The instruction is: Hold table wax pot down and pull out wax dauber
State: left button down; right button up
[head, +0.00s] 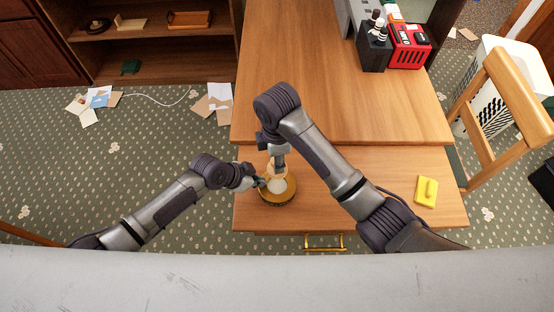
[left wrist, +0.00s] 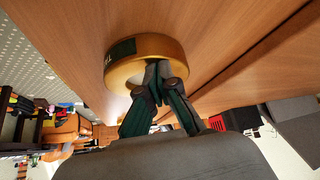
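The table wax pot (head: 279,203), a round gold-brown tin with pale wax inside, stands on the lower wooden desktop near its left edge. In the left wrist view the gold pot (left wrist: 150,46) shows a dark label on its side. My left gripper (head: 260,183) is at the pot's left rim; its fingertips (left wrist: 157,76) are drawn together at the rim and look shut on the wall. My right gripper (head: 278,161) points down from above the pot. A pale piece (head: 277,172), probably the wax dauber, shows just under it; its fingertips and hold are not clear.
A yellow block-like item (head: 426,191) lies at the right of the lower desktop (head: 345,210). A red device (head: 409,47) and a dark bottle holder (head: 374,50) stand at the back right. A wooden chair (head: 515,95) is at right. The upper desktop's left part is clear.

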pick_arm(q)
jog(key=shift+s+a+f, duration=0.15)
jog(key=shift+s+f, duration=0.1)
jog(key=shift+f, duration=0.1)
pick_arm(e)
jog(key=c, duration=0.6)
jog(key=shift+o, duration=0.2)
jog(key=shift+r, duration=3.2)
pick_arm(q)
jog(key=shift+r, duration=0.1)
pick_arm(e)
jog(key=shift+r, duration=0.1)
